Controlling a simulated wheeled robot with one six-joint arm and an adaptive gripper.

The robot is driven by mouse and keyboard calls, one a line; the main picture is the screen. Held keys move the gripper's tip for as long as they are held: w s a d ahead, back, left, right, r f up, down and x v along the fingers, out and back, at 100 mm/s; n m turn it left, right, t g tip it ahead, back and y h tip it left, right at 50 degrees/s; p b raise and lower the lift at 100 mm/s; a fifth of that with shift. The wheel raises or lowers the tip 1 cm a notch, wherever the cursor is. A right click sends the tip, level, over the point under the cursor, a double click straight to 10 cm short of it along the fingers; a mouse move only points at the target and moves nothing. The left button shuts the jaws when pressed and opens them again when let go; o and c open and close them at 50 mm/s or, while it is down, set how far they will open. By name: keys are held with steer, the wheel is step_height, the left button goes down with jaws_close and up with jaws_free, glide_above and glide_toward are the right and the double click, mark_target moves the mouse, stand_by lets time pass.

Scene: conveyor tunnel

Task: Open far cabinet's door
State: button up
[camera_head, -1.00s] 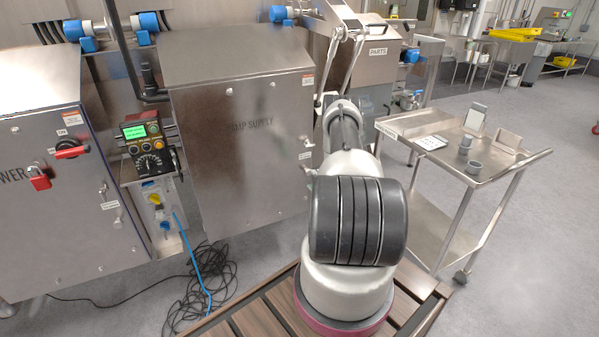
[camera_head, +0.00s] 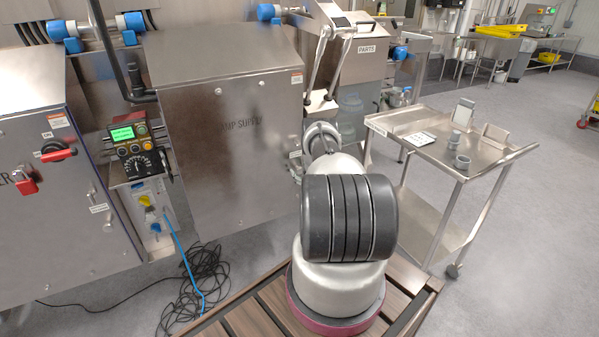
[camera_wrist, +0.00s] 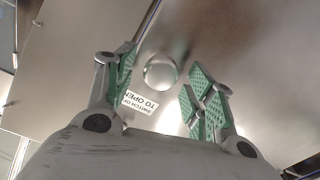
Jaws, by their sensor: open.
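The far cabinet is the grey steel one marked PUMP SUPPLY (camera_head: 215,165), in the middle of the head view. Its front door looks shut. In the wrist view, my gripper (camera_wrist: 161,82) is open, with green ribbed pads on both fingers. A round shiny metal knob or lock (camera_wrist: 160,71) on the steel face shows between the fingertips. I cannot tell whether the pads touch it. A white "switch off to open" label (camera_wrist: 139,102) is partly behind the left finger. In the head view, my gripper is at the cabinet's right edge, mostly hidden by my arm.
The near cabinet (camera_head: 60,215) has a red switch and a red padlock. A control box (camera_head: 133,145) stands between the cabinets. Black and blue cables (camera_head: 195,290) lie on the floor. A steel cart (camera_head: 490,165) with cups stands right; grey floor is clear beyond it.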

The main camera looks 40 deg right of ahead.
steer(key=shift+x, duration=0.8)
jaws_close()
